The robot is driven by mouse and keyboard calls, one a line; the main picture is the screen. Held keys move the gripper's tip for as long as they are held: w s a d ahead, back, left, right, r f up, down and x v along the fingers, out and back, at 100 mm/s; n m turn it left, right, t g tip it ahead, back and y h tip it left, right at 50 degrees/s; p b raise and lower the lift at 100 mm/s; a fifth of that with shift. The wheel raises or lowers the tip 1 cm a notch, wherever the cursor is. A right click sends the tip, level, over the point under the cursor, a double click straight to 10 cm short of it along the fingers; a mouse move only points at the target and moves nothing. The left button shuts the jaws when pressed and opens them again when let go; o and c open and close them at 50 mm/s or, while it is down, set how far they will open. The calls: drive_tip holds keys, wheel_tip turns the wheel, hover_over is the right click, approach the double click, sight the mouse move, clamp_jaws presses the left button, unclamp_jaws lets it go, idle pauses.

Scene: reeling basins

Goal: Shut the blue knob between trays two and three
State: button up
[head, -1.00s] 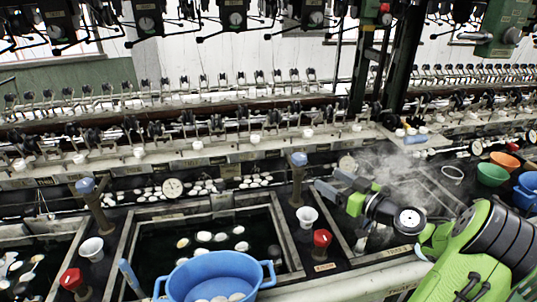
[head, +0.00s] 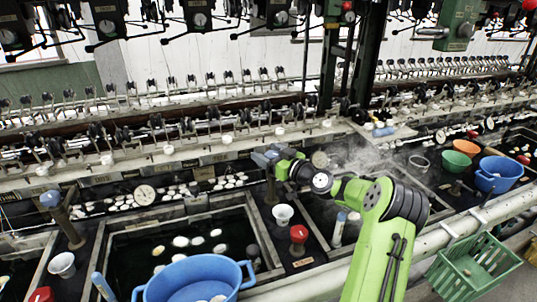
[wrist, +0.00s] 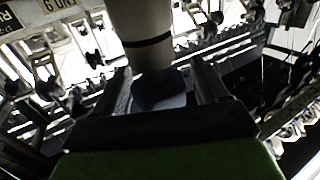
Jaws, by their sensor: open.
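The blue knob is at the top of a brown post (head: 271,187) between two basins in the head view. My gripper (head: 266,157) is at this knob and mostly covers it. In the wrist view the knob (wrist: 160,92), dark blue-grey in shadow, sits between the two fingers of my gripper (wrist: 163,88). The fingers are open, one on each side; I cannot tell whether either touches it. The post, pale with a dark band, runs to the top of the wrist view. Another blue knob (head: 50,198) stands on a post at the left.
A blue tub (head: 195,280) stands at the front basin. Green, orange and blue bowls (head: 497,174) are at the right, above a green crate (head: 472,265). Steam rises behind my arm.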

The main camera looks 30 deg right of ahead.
drive_tip(key=shift+c, duration=0.5)
drive_tip(key=c, duration=0.9)
drive_tip(key=shift+o, duration=0.2)
drive_tip(key=shift+f+m+h+b, duration=0.1)
drive_tip(key=shift+m+h+b, duration=0.2)
drive_tip(key=shift+h+b, duration=0.25)
drive_tip(key=shift+m+h+b, duration=0.3)
drive_tip(key=shift+h+b, duration=0.1)
drive_tip(key=shift+h, duration=0.05)
drive_tip(key=m+h+b, duration=0.1)
drive_tip(key=m+h, duration=0.1)
drive_tip(key=h, duration=0.2)
drive_tip(key=m+h, duration=0.1)
drive_tip(key=m+h+p, duration=0.1)
drive_tip(key=shift+d+r+g+h, duration=0.2)
drive_tip(key=shift+r+g+h, duration=0.1)
drive_tip(key=shift+h, duration=0.1)
drive_tip(key=shift+d+m+g+h+p, duration=0.1)
drive_tip(key=shift+m+g+h+p, duration=0.6)
drive_tip(key=shift+m+h, duration=0.5)
drive_tip(key=shift+s+d+f+h, duration=0.1)
drive_tip(key=shift+d+f+h, duration=0.05)
drive_tip(key=shift+h, duration=0.35)
